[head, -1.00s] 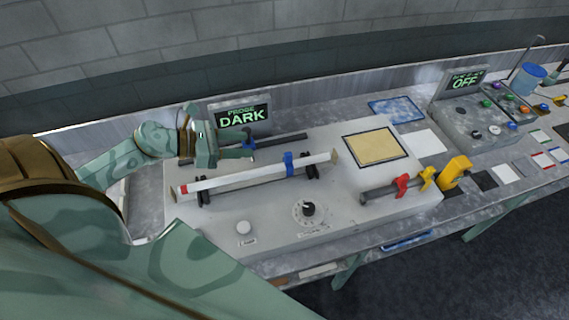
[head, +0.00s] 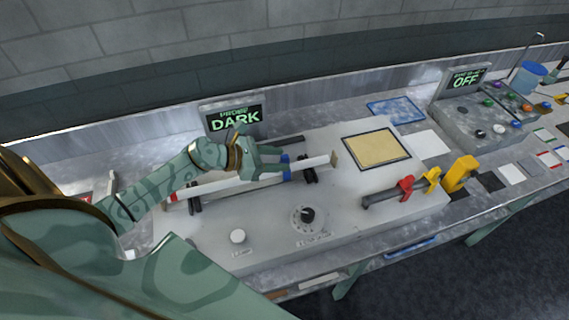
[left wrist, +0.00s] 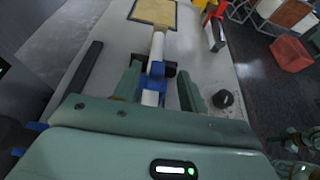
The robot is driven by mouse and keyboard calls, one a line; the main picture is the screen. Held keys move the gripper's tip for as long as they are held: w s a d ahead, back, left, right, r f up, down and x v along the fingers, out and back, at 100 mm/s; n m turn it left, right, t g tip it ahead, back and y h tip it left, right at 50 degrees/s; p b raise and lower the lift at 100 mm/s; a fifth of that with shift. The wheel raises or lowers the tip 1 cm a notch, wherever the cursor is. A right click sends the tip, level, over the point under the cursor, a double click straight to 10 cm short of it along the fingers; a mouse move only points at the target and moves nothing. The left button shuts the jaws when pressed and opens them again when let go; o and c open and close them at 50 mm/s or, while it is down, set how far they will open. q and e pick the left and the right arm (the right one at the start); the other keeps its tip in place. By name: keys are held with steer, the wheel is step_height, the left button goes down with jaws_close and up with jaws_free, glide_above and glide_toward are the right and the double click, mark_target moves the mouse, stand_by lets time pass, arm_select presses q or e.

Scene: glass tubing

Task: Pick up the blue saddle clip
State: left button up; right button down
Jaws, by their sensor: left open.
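The blue saddle clip (head: 286,174) sits on the white glass tube (head: 316,163), which lies across dark supports on the grey bench unit. In the left wrist view the blue clip (left wrist: 156,82) is around the tube, between my fingers. My left gripper (head: 278,164) is open, with one finger on each side of the tube and a gap to the clip in the wrist view (left wrist: 160,72). The gripper hides part of the tube and clip in the head view.
A dark bar (left wrist: 86,68) lies beside the tube. A sign reading DARK (head: 235,120) stands behind. The pale surface around the knob is clear.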

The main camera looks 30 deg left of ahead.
arm_select(q)
steer(key=x, duration=0.4)
steer(key=shift+w+d, duration=0.1)
steer(key=shift+w, duration=0.35)
steer(key=shift+s, duration=0.1)
steer(key=c, duration=0.3)
jaws_close()
steer(key=shift+r, duration=0.1)
